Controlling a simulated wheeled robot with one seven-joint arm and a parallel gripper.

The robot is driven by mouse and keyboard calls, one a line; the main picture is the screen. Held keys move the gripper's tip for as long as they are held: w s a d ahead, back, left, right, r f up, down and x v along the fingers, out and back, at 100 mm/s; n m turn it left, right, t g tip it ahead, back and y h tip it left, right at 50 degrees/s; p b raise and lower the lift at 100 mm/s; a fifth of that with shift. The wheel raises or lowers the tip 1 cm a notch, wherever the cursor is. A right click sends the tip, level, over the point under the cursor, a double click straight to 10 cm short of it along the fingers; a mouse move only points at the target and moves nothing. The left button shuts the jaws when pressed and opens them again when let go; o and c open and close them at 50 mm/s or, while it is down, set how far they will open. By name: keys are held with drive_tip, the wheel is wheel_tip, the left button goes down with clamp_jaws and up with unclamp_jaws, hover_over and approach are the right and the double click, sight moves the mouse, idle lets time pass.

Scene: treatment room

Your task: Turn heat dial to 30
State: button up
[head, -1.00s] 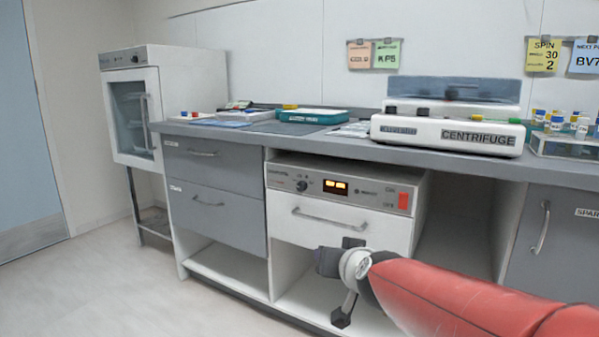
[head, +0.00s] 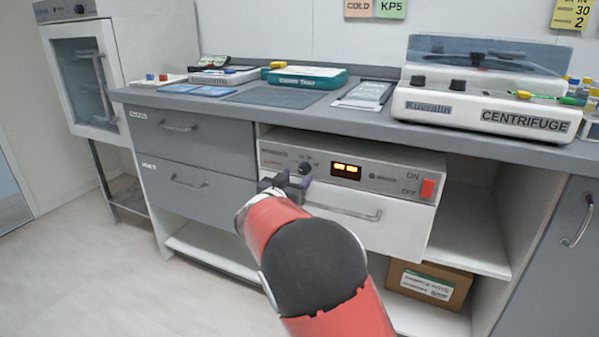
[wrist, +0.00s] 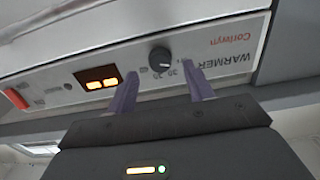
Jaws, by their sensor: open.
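The heat dial is a round dark knob (head: 304,168) on the light front panel of the warmer (head: 270,156), left of a lit amber display (head: 346,170). In the wrist view, which shows the panel upside down, the dial (wrist: 160,59) has small printed numbers beside it, among them what looks like 30. Its exact setting is too small to read. My gripper (head: 287,183) is just in front of the panel, below and left of the dial in the head view. In the wrist view its two purple fingers (wrist: 161,72) are apart, one on each side of the dial, with nothing held; contact cannot be told.
A red ON/OFF switch (head: 427,189) is at the panel's right end. A drawer handle (head: 344,212) sticks out below the panel. The grey counter (head: 385,124) overhangs the warmer and holds a centrifuge (head: 480,110) and trays. A cardboard box (head: 450,290) stands on the lower shelf.

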sight(302, 171)
drive_tip(key=shift+x, duration=1.6)
drive_tip(key=shift+c, duration=0.4)
drive_tip(key=c, duration=0.9)
drive_tip(key=m+b, duration=0.3)
drive_tip(key=m, duration=0.2)
drive_tip(key=shift+f, duration=0.2)
drive_tip(key=shift+r+m+b, duration=0.1)
drive_tip(key=shift+m+b, duration=1.05)
drive_tip(key=shift+m, duration=0.65)
